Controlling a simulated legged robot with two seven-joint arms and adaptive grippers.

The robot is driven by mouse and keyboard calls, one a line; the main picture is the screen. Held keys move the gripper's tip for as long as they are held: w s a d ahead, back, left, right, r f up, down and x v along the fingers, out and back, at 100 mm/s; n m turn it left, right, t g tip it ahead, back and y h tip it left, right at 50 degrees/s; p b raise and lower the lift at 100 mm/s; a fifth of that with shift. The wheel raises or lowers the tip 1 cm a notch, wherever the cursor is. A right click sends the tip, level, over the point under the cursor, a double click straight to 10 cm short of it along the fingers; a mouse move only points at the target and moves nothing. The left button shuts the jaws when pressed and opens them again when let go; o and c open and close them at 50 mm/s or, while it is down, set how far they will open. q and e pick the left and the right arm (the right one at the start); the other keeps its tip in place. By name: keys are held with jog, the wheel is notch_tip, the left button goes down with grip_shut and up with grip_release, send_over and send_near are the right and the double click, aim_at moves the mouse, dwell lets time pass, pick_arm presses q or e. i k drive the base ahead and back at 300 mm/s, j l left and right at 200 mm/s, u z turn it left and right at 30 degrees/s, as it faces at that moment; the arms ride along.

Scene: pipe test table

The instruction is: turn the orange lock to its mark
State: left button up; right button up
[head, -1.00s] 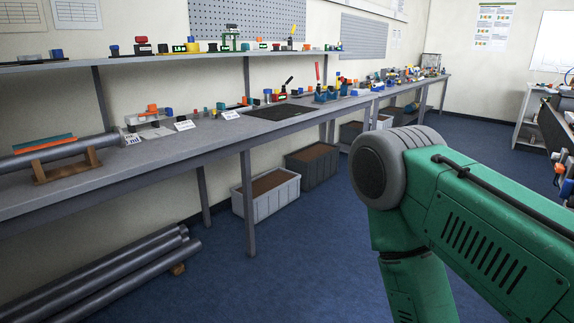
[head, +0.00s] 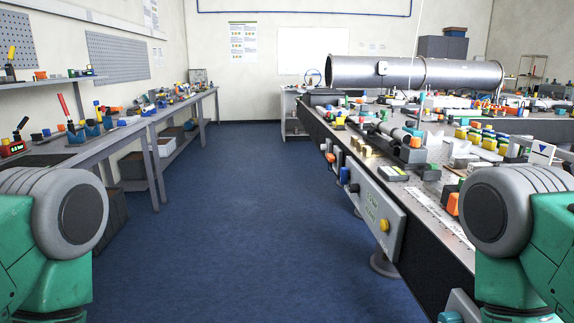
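Neither gripper shows in the head view; only green and grey links of my two arms show at the lower left and lower right. The pipe test table (head: 424,268) runs along the right side, crowded with small fittings. Several orange parts are on it, including an orange piece (head: 453,203) at its near edge and an orange block (head: 415,142) further back. I cannot tell which of them is the orange lock, and no mark for it can be made out.
A large grey pipe (head: 430,74) lies across the far part of the table. A grey panel with a yellow button (head: 384,225) hangs on the table's side. A workbench (head: 155,170) lines the left wall. The blue floor (head: 220,230) between is clear.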

aim_at(331, 158)
jog(key=i+j+z, duration=0.55)
jog(key=i+j, duration=0.5)
jog(key=i+j+z, duration=0.2)
jog(key=i+j, duration=0.6)
